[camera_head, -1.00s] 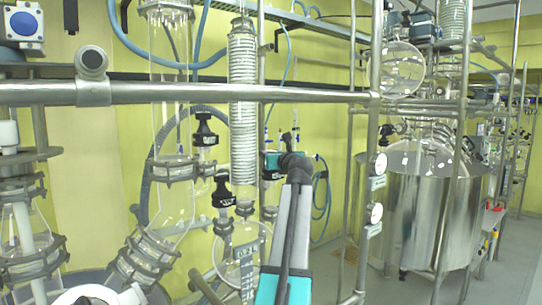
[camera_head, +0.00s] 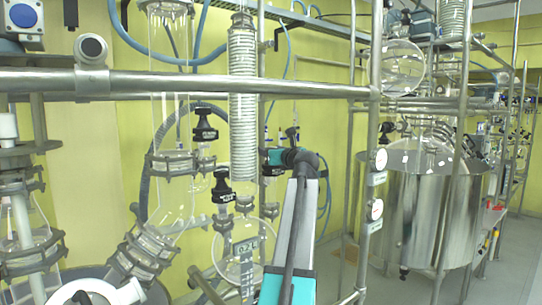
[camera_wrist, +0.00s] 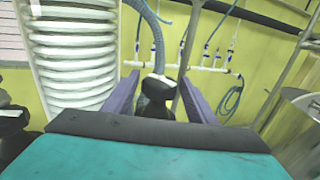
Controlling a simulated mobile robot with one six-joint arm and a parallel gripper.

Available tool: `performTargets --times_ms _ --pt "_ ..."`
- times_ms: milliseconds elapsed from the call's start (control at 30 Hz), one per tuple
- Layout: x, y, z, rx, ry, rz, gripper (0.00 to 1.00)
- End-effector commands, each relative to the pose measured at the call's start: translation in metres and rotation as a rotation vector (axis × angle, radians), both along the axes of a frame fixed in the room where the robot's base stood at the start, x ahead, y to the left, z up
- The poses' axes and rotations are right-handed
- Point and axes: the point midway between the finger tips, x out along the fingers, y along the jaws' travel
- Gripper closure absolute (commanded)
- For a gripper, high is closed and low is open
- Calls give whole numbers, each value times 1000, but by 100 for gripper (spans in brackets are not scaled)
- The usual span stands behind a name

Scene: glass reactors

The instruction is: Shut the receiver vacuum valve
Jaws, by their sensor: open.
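In the wrist view a dark valve with a black, pale-topped handle (camera_wrist: 158,90) stands between the two purple fingers of my gripper (camera_wrist: 160,88). The fingers are apart, with a gap visible on each side of the handle. The valve's lower part is hidden behind my gripper body. In the head view my gripper (camera_head: 265,156) is just right of the metal coil, and its fingertips are too small to make out. The glass receiver flask (camera_head: 233,268) hangs below, with a scale strip. I cannot tell from the handle whether the valve is open or shut.
The ribbed coil (camera_head: 243,100) is close at the gripper's left; it also shows large in the wrist view (camera_wrist: 75,55). Two black-handled valves (camera_head: 205,126) (camera_head: 222,188) are further left. A horizontal rail (camera_head: 200,86) crosses above. A steel vessel (camera_head: 425,215) stands at the right.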

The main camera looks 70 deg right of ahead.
Motion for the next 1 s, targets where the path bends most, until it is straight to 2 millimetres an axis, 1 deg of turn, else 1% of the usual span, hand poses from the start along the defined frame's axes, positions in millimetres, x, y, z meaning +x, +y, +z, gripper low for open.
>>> performTargets --times_ms 33,133,1000 --pt "-1 -2 -3 -1 0 18 48" --pt "-1 -4 -2 1 -1 70 48" --pt "-1 -3 2 -1 -2 542 48"
